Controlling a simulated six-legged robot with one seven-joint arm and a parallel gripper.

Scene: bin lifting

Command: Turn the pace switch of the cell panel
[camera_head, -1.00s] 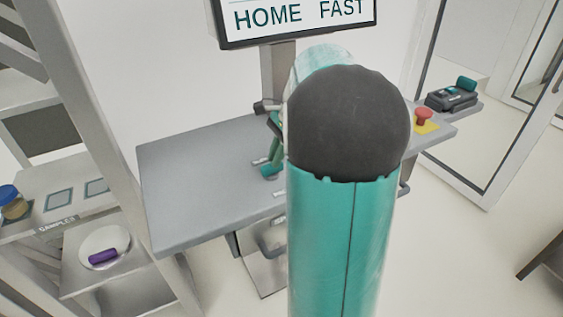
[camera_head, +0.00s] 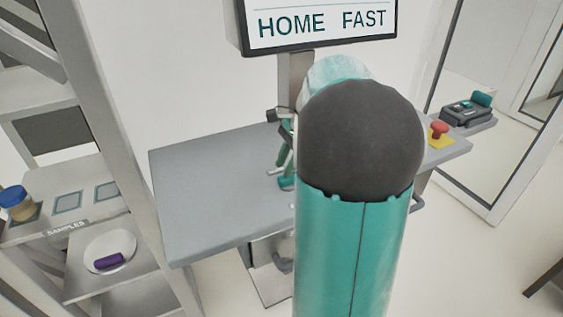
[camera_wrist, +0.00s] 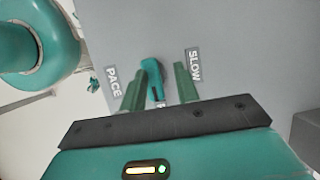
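The pace switch (camera_wrist: 153,80) is a teal handle on the grey cell panel (camera_wrist: 225,35), between the PACE label (camera_wrist: 113,82) and the SLOW label (camera_wrist: 194,65). My gripper (camera_wrist: 159,88) is open, with its two green fingers on either side of the handle. The left finger is very close to the handle; I cannot tell if it touches. A gap shows at the right finger. A third label below is mostly hidden by my gripper. In the head view my arm hides much of my gripper (camera_head: 284,155). The display (camera_head: 320,22) reads HOME and FAST.
The grey table (camera_head: 205,190) bears a red stop button (camera_head: 438,130) on a yellow plate at its right end. A black and teal device (camera_head: 466,110) sits beyond it. A shelf at left holds a jar (camera_head: 17,204) and a plate (camera_head: 95,244) with a purple item (camera_head: 108,261).

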